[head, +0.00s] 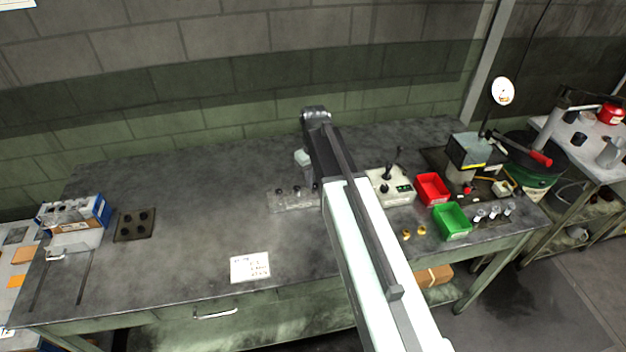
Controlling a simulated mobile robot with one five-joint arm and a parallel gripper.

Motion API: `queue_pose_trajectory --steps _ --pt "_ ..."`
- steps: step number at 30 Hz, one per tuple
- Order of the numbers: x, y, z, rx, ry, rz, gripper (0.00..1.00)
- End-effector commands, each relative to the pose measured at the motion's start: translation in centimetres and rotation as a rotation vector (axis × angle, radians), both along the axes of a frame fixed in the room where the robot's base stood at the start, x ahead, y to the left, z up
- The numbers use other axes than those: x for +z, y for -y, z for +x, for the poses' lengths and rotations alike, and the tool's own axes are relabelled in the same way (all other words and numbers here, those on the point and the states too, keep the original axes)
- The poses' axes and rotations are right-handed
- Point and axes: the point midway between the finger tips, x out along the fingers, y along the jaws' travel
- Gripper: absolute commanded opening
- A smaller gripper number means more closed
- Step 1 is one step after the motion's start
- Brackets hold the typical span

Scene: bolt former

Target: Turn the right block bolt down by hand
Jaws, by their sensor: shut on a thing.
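A pale grey block (288,203) lies on the workbench near the middle, with small dark-topped bolts standing along it. The right block bolt (314,187) is at its right end, close beside my arm and only partly visible. My gripper (307,178) points down at this right end from the raised arm and is shut on the right block bolt. The fingertips are small and partly hidden, so the exact grip and the bolt's depth cannot be made out.
Right of my arm stand a control box (390,188) with a lever, a red bin (432,190), a green bin (452,222) and a small press (472,150). A card (250,267) lies in front.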

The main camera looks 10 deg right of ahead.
Motion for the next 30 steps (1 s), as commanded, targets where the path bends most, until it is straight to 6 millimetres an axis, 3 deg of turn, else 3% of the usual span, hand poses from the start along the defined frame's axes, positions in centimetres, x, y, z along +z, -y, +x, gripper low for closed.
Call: queue_pose_trajectory --steps 18,30 --pt "0.02 0.37 0.03 -0.579 0.000 0.000 0.00" --pt "0.03 0.53 -0.02 -0.866 0.000 0.000 0.00"
